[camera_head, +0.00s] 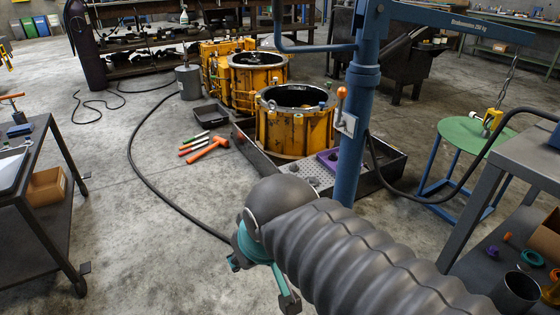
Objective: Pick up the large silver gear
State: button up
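I cannot make out a large silver gear in this view. A yellow round housing (284,131) stands in a dark metal tray, its open top showing a dark inside with small parts at the rim. A second yellow housing (256,80) stands behind it, also open at the top; its inside is unclear. My gripper (262,281) is low in the middle, in front of the tray and well apart from both housings. Its teal and grey fingers are spread, with only floor visible between them. My grey ribbed arm hides much of the lower right.
A blue crane post (361,120) stands right of the front housing. Orange-handled tools (207,148) lie on the floor to its left. A green round table (473,136) and a workbench are at right, a cart (45,238) at left.

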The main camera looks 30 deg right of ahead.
aim_at(313, 181)
jog(key=i, duration=2.95)
jog(key=z, duration=4.1)
